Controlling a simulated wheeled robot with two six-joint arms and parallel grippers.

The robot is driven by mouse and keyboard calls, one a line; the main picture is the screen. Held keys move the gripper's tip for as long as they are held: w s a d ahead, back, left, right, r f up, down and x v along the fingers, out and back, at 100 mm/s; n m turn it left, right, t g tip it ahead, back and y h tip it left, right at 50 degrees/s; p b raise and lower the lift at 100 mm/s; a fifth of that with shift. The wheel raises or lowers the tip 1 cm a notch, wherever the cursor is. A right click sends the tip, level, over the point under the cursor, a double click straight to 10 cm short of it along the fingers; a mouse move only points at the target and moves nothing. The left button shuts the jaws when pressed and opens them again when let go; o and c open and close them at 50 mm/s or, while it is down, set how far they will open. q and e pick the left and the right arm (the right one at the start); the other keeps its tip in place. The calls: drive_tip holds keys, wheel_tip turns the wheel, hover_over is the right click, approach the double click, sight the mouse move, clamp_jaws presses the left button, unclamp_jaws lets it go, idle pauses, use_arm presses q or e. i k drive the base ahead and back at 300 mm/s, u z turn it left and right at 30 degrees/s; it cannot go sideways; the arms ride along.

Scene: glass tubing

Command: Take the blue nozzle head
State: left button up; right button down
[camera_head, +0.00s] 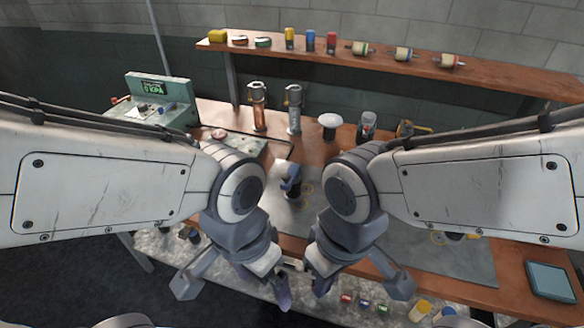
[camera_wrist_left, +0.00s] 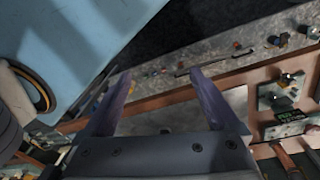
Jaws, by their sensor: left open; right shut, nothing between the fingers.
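A small blue piece (camera_head: 364,304), perhaps the blue nozzle head, lies on the low shelf between a red piece (camera_head: 346,297) and a green piece (camera_head: 382,309); its shape is too small to make out. A larger blue-grey object (camera_head: 291,180) stands on the tabletop between my arms. My left gripper (camera_head: 235,287) is open and empty in front of the table, left of the small pieces. In the left wrist view its two fingers (camera_wrist_left: 160,78) are spread with nothing between them. My right gripper (camera_head: 361,282) is shut and empty, above and close to the small pieces in the picture.
The wooden table (camera_head: 205,112) holds a green control box (camera_head: 165,100), two upright tubes and a white-topped item (camera_head: 330,122). A back shelf (camera_head: 500,75) carries coloured cylinders and spools. The low shelf (camera_head: 160,243) also holds yellow cylinders (camera_head: 420,309).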

sight(293, 193)
drive_tip(key=u, duration=1.95)
drive_tip(key=k, duration=1.3)
drive_tip(key=z, duration=1.35)
drive_tip(key=i, duration=0.55)
